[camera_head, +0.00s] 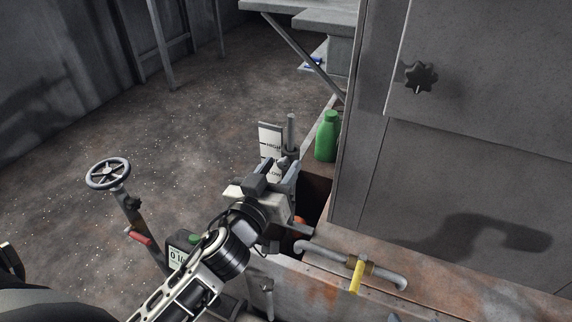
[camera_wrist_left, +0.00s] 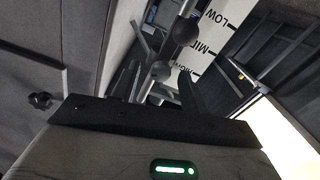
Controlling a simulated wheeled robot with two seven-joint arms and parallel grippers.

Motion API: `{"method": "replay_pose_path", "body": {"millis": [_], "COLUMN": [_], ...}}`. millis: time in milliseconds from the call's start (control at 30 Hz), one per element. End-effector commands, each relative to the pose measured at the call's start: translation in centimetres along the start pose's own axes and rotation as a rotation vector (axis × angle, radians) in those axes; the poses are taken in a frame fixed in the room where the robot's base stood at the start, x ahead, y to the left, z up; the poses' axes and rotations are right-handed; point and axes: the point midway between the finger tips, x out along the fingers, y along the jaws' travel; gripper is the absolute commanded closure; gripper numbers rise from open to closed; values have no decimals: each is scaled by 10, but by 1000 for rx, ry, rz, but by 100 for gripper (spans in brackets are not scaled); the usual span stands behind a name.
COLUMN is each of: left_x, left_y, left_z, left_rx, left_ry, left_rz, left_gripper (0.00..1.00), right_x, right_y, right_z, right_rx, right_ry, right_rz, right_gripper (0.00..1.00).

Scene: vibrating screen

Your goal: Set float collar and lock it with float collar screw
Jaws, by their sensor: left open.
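A grey upright rod (camera_head: 291,128) stands beside a white scale plate (camera_head: 268,140) that has level marks. In the left wrist view the plate (camera_wrist_left: 205,42) reads LOW, MID and HIGH. A dark rounded piece (camera_wrist_left: 186,31), which looks like the float collar, sits on the rod. A smaller grey ball (camera_wrist_left: 161,70), perhaps its screw, shows closer to my jaws. My left gripper (camera_head: 281,169) is open in front of the rod and plate. In the left wrist view its fingers (camera_wrist_left: 158,92) point toward these parts; I cannot tell whether they touch. My right gripper is not seen.
A green bottle (camera_head: 327,137) stands just right of the rod, by the big grey cabinet (camera_head: 455,180). A pipe with a yellow valve handle (camera_head: 357,277) lies at front right. A handwheel (camera_head: 108,173) stands at left. The floor at left is mostly open.

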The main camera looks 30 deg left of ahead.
Motion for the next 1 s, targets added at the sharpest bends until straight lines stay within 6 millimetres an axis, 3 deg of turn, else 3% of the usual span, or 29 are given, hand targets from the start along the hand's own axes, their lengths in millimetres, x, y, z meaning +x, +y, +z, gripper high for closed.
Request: {"method": "replay_pose_path", "body": {"millis": [200,367,733,1000], "left_x": [0,0,0,0], "left_y": [0,0,0,0], "left_z": [0,0,0,-2], "left_rx": [0,0,39,199], "left_ry": [0,0,-1,-1], "left_rz": [-1,-1,-2,-3], "left_gripper": [55,100,100,100], "right_x": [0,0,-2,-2], "right_y": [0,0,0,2], "right_z": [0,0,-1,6], "right_rx": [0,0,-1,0], "right_ry": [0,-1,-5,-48], "right_rz": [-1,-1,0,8], "right_gripper": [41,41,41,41]}}
